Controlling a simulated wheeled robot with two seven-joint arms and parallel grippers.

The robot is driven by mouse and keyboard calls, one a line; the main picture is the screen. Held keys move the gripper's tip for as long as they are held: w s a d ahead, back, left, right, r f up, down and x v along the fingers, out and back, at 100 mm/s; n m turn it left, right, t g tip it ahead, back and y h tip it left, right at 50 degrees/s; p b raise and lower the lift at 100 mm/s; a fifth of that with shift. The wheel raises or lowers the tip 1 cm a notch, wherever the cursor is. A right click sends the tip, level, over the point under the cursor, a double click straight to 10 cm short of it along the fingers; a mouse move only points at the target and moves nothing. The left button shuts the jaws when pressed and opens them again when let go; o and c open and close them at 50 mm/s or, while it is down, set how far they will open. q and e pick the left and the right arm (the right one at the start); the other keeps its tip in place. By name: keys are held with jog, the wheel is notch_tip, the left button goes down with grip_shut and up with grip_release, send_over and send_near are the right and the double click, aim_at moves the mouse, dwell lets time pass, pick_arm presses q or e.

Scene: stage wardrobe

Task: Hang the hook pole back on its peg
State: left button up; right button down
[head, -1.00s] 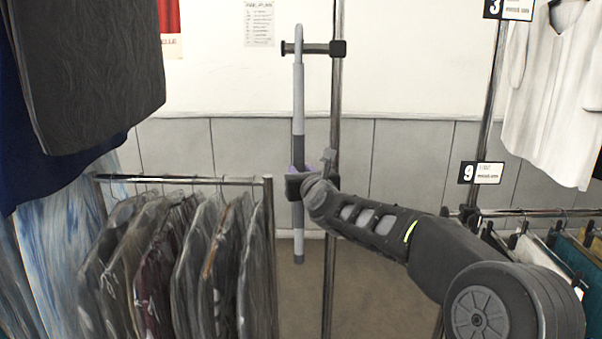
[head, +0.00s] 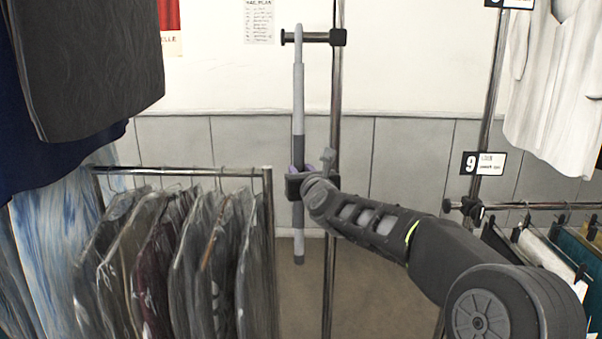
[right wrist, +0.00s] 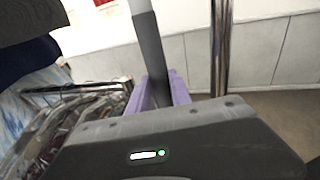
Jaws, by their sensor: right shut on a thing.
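The hook pole (head: 298,95) is a slim grey rod with a darker middle, upright in the head view. Its curved top overlaps the peg (head: 313,37), a short dark bar clamped to a chrome upright. The hook's top shows slightly above the peg; I cannot tell whether it touches it. My right gripper (head: 298,182) is shut on the pole's darker lower part. In the right wrist view, the pole (right wrist: 151,50) runs down between the purple fingers (right wrist: 160,92). My left gripper is not in view.
A rail (head: 185,171) of bagged garments stands at lower left. Dark clothes (head: 90,60) hang at upper left. On the right are a white shirt (head: 555,90), a number 9 sign (head: 484,163) and another clothes rail. A chrome upright (head: 333,130) stands just right of the pole.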

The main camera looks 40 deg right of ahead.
jog(key=shift+r, duration=0.15)
jog(key=c, duration=1.1)
grip_release()
jog(key=shift+s+a, duration=0.25)
jog(key=shift+s, duration=0.3)
jog(key=b+v, duration=0.1)
jog(key=v, duration=0.5)
jog(key=shift+s, duration=0.35)
jog(key=shift+a, duration=0.1)
